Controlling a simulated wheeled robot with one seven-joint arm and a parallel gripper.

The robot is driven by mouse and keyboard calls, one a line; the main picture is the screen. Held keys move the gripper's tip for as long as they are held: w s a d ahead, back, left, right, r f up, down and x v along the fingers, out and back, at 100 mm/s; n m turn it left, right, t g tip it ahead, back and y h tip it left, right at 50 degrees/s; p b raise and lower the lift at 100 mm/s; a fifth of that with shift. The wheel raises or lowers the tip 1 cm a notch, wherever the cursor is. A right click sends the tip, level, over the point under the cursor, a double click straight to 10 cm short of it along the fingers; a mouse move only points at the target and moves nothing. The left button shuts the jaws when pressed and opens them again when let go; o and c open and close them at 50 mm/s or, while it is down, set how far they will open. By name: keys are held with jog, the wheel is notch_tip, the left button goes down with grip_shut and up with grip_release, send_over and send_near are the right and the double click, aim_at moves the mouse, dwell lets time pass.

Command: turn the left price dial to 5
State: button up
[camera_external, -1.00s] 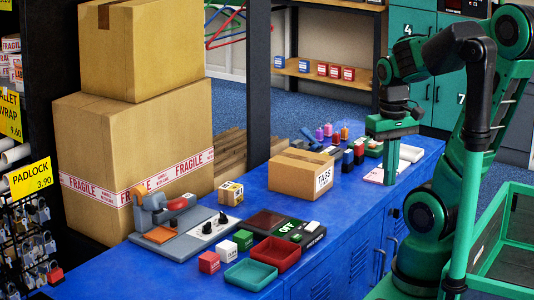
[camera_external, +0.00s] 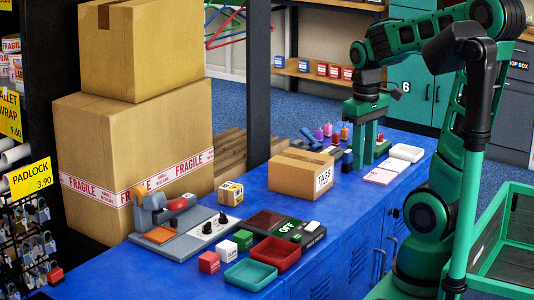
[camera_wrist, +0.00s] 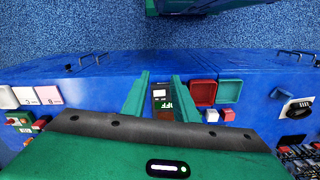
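A grey stamping device with a red handle (camera_external: 178,204) stands at the left of the blue counter in the external view. Its white panel (camera_external: 214,226) carries two black dials, the left one (camera_external: 206,229) and the right one (camera_external: 222,218). The numbers on them are too small to read. My gripper (camera_external: 364,162) points down over the far right part of the counter, well away from the dials. In the wrist view its two green fingers (camera_wrist: 160,78) are apart with nothing held between them. The dials cannot be made out in the wrist view.
A dark board marked OFF (camera_external: 286,228), a red tray (camera_external: 276,254) and a teal tray (camera_external: 250,274) lie in front. Small cubes stand near the trays. Large cartons (camera_external: 135,150) rise behind.

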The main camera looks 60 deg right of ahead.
jog(key=w+a+n, duration=0.2)
jog(key=w+n, duration=0.4)
jog(key=w, duration=0.6)
jog(key=n, duration=1.4)
send_over(207, 228)
notch_tip(207, 228, down, 11)
jog(key=f, duration=1)
jog(key=shift+w+d, duration=0.25)
jog(key=shift+w, duration=0.05)
grip_shut()
